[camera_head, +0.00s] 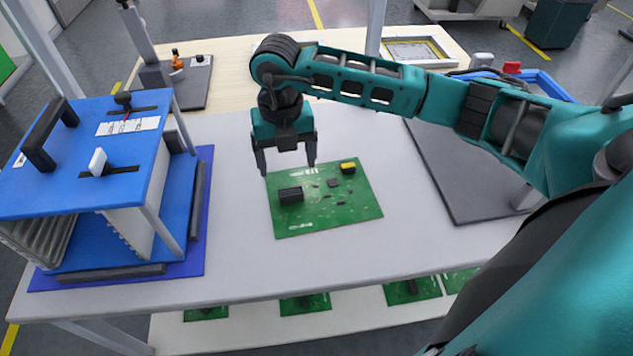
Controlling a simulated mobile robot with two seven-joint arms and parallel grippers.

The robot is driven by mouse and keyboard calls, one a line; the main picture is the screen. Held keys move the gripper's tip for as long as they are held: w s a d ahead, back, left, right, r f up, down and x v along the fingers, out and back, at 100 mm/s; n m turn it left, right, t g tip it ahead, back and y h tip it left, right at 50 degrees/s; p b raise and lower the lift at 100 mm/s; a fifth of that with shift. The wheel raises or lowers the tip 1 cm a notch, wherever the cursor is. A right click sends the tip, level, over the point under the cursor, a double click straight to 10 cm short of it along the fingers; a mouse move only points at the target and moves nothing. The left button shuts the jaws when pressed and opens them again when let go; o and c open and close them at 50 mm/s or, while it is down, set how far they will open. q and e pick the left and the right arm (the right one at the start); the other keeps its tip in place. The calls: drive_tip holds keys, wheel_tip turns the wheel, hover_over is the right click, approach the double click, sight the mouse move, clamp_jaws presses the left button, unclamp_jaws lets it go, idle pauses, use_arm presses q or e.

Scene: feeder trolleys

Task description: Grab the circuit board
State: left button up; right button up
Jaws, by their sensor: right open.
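A green circuit board (330,212) lies flat on the light grey table. It carries a black block, a small yellow and black part and several small chips. My right gripper (287,170) points down over the board's far left part, with its two fingers spread apart and nothing between them. I cannot tell exactly how high the fingertips are above the board. My right arm comes in from the right. My left gripper does not show.
A blue rack (85,170) with black handles stands on the table at the left. A dark grey mat (470,180) lies at the right. Several more green boards (305,304) lie on a lower shelf. The table (230,255) is clear around the board.

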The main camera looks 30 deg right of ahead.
sight(290, 190)
wheel_tip(290, 190, down, 8)
drive_tip(key=shift+s+r, duration=0.1)
idle(0.4)
drive_tip(key=shift+r, duration=0.1)
drive_tip(key=c, duration=1.4)
drive_tip(key=shift+r, duration=0.1)
